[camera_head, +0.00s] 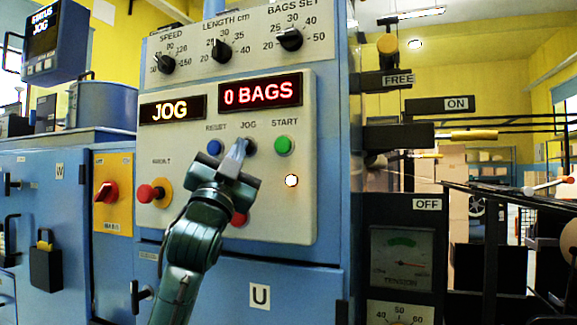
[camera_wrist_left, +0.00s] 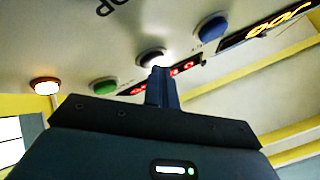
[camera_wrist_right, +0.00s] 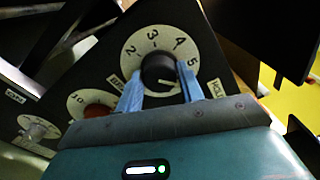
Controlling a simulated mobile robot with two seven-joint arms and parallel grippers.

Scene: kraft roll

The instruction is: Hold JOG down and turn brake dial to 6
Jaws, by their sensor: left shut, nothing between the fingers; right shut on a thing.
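The JOG button (camera_head: 250,147) is on the pale control panel, between the blue RESET button and the green START button. My left gripper (camera_head: 236,157) is shut and empty, its fingertips at the JOG button; the contact also shows in the left wrist view, with the fingers (camera_wrist_left: 159,80) against the dark button (camera_wrist_left: 152,57). The left display (camera_head: 173,109) reads JOG. In the right wrist view, my right gripper (camera_wrist_right: 160,92) is shut on the black knob of the brake dial (camera_wrist_right: 158,68). Numbers 2 to 5 show. The knob's white mark points right, just below 5; a finger covers part of the scale there.
A red emergency button (camera_head: 148,193) on a yellow ring is left of my left arm. The other display (camera_head: 260,94) reads 0 BAGS. A lit lamp (camera_head: 292,181) is below START. Beside the brake dial are a red knob (camera_wrist_right: 98,110) and a pale knob (camera_wrist_right: 38,128).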

